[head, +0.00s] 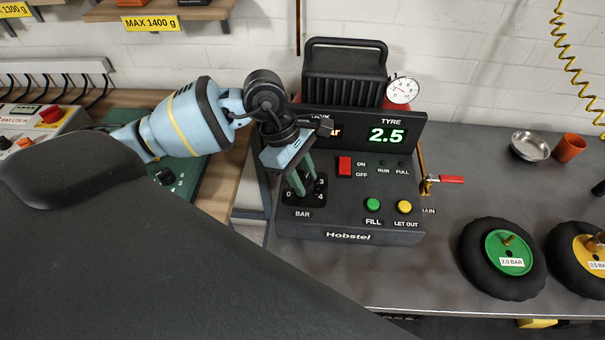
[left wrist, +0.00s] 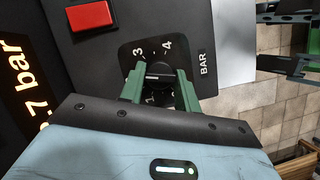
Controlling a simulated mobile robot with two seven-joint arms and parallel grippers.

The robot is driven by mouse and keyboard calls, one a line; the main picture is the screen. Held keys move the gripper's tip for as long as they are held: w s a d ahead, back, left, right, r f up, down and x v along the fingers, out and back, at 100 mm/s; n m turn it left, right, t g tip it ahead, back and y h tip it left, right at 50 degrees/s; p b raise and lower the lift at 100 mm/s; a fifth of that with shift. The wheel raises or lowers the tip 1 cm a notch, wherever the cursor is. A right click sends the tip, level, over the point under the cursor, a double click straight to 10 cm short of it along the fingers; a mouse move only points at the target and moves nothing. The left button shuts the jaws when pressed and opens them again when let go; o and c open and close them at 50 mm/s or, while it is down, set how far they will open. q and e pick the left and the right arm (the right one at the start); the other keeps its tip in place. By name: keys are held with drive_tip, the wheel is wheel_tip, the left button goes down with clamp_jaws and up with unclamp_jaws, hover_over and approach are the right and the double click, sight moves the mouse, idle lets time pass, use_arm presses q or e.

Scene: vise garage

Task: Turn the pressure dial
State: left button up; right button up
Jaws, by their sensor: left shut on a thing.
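The pressure dial (left wrist: 158,72) sits on the front panel of the black Hobstel compressor (head: 345,238), on a plate with numbers around it and the word BAR beside it. My left gripper (left wrist: 160,88) has its green fingers on either side of the dial's knob and is shut on it. In the head view the left gripper (head: 303,186) comes down from above and covers most of the dial plate (head: 320,190). The tyre display (head: 388,135) reads 2.5. The other display is partly hidden by my left wrist. My right gripper is not in view.
A red switch (head: 344,166), a green FILL button (head: 372,204) and a yellow LET OUT button (head: 404,206) are on the same panel. A green-hubbed tyre (head: 500,250) and a yellow-hubbed tyre (head: 580,250) lie at right. A dark shape covers the lower left.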

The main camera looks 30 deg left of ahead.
use_arm(q)
drive_tip(key=shift+r+n+t+p, duration=0.1)
drive_tip(key=shift+n+t+p, duration=0.4)
drive_tip(key=shift+n, duration=1)
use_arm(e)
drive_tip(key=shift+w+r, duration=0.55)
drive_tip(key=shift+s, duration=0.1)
use_arm(q)
drive_tip(key=o, duration=1)
drive_tip(key=shift+c, duration=0.2)
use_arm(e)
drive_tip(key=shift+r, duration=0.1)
use_arm(q)
drive_tip(key=shift+s, duration=0.1)
drive_tip(key=v, duration=0.7)
drive_tip(key=shift+r, duration=0.35)
drive_tip(key=shift+s+f, duration=0.1)
drive_tip(key=shift+s, duration=0.1)
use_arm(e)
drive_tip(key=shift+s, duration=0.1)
